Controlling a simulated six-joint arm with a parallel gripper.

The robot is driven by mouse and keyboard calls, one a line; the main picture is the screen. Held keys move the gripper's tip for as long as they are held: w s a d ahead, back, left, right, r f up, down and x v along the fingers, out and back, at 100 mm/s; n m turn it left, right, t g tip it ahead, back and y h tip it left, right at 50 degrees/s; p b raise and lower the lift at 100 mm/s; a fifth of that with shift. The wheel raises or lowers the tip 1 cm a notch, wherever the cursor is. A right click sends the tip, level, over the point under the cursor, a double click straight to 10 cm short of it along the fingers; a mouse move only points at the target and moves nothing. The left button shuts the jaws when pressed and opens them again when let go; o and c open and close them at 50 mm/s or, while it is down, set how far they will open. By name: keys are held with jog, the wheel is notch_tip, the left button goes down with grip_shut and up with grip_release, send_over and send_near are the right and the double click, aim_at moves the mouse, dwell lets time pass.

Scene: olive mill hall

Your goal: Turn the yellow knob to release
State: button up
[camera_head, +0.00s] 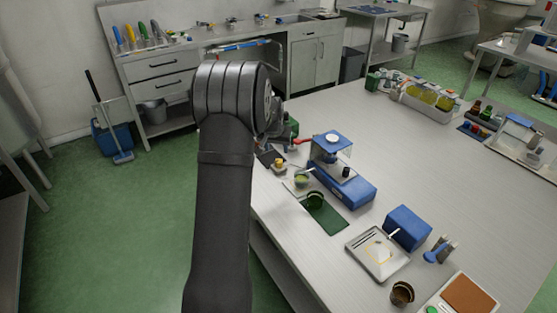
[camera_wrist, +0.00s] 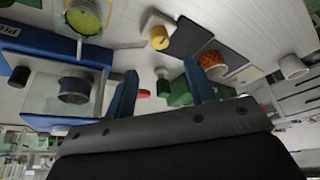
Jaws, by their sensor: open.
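The yellow knob (camera_head: 280,162) sits on a small dark base near the left edge of the pale worktable, just right of my arm. In the wrist view the yellow knob (camera_wrist: 160,37) is a short yellow cylinder beside a dark plate. My gripper (camera_wrist: 161,66) has its two blue-grey fingers apart, with nothing held between them. The knob lies beyond the fingertips, roughly in line with the gap, and is not touched. In the head view my arm hides the gripper's fingers.
A blue machine (camera_head: 345,185) with a clear guard stands right of the knob. A small dish (camera_head: 301,181) and a dark green mat (camera_head: 325,218) lie nearer the front.

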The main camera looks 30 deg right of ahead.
aim_at(279, 161)
jog(key=x, duration=0.9)
jog(key=shift+d+f, duration=0.1)
jog(key=shift+f, duration=0.15)
jog(key=c, duration=1)
